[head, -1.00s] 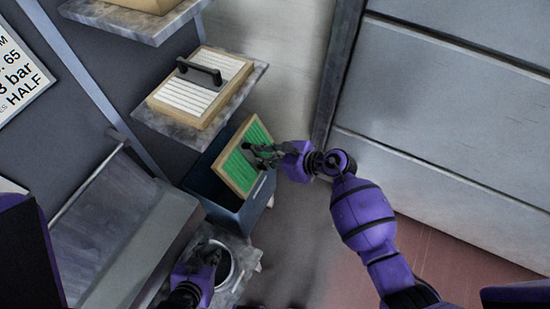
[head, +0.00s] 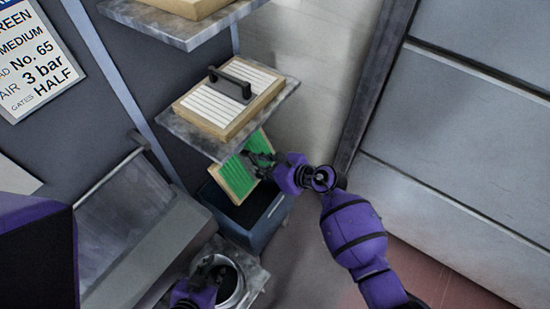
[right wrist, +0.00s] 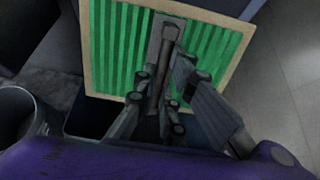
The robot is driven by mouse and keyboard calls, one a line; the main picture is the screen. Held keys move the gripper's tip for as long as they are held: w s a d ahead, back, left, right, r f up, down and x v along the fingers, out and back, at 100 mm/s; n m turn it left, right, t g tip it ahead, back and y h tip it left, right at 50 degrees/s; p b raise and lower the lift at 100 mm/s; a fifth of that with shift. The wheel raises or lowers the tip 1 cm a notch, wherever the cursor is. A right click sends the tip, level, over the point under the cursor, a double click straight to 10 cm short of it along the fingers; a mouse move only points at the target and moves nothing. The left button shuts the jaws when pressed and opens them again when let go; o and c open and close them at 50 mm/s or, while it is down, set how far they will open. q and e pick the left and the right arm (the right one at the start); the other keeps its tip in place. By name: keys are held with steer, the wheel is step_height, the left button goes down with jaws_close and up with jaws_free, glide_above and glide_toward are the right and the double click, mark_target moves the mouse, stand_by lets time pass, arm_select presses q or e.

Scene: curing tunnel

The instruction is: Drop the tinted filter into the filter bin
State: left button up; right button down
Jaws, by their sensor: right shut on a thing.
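The tinted filter is a green pleated panel (head: 236,177) in a pale wooden frame, tilted, over the opening of the dark blue filter bin (head: 262,228). My right gripper (head: 262,160) is shut on its dark handle. The right wrist view shows the green pleats (right wrist: 113,50) and the fingers (right wrist: 160,95) around the handle. The shelf above hides the filter's upper part in the head view. I cannot tell whether its lower edge touches the bin. My left gripper (head: 212,270) is low at the bottom, by a round metal container; its fingers are too dark to read.
A white filter with a black handle (head: 225,98) lies on the shelf (head: 190,133) just above the bin. Another shelf (head: 185,28) is higher up. The round container (head: 235,275) stands below the bin. A large grey panelled door (head: 460,150) fills the right.

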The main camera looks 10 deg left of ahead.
arm_select(q)
steer(key=shift+d, duration=0.15)
arm_select(e)
steer(key=c, duration=1.7)
jaws_free()
steer(key=shift+c, duration=0.2)
steer(key=shift+d, duration=0.15)
arm_select(q)
steer(key=shift+s, duration=0.2)
arm_select(e)
steer(key=v, duration=1.2)
